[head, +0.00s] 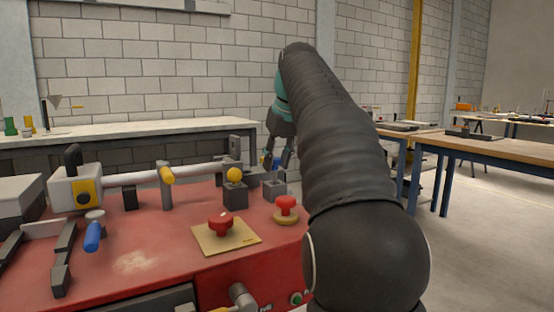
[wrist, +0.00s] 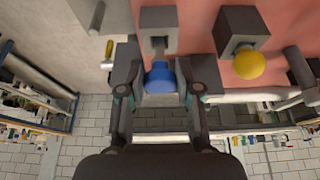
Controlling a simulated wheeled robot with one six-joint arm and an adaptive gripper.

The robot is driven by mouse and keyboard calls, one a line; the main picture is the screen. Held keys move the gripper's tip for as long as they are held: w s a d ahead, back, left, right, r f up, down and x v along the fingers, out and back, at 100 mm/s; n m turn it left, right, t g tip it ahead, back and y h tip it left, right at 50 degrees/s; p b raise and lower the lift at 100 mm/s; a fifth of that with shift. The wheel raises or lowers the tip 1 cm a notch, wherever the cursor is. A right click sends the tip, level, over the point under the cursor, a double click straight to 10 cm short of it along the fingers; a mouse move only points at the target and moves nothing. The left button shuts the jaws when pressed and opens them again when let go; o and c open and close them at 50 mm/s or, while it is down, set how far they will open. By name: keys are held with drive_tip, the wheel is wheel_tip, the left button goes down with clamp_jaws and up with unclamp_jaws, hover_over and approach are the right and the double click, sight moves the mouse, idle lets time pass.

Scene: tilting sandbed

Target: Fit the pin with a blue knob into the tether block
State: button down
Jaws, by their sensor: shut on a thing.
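My gripper (wrist: 160,80) is shut on the blue knob (wrist: 159,75) of the pin, with one finger on each side of it. In the head view, my gripper (head: 279,157) is above a small grey block (head: 274,189) on the red bench top, and a bit of the blue knob shows between the fingers. In the wrist view, this grey block (wrist: 160,19) lies just beyond the knob, with a dark grey shaft between them. I cannot tell whether the pin's tip is in the block or only above it. The block's hole is not clear.
Left of the grey block stands another block (head: 235,196) with a yellow knob (head: 235,174). Red knobs stand on a tan plate (head: 228,238) and a round base (head: 286,217) nearer me. A white pipe (head: 130,178) and a blue-handled valve (head: 93,235) are at the left.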

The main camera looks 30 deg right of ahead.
drive_tip(key=shift+f+b, duration=0.85)
drive_tip(key=shift+f, duration=0.4)
idle(0.3)
drive_tip(key=c, duration=0.7)
unclamp_jaws()
drive_tip(key=o, duration=0.5)
drive_tip(key=shift+c, duration=0.2)
wheel_tip(320, 180, up, 6)
drive_tip(key=p, duration=0.6)
drive_tip(key=shift+f, duration=0.2)
drive_tip(key=shift+r, duration=1.2)
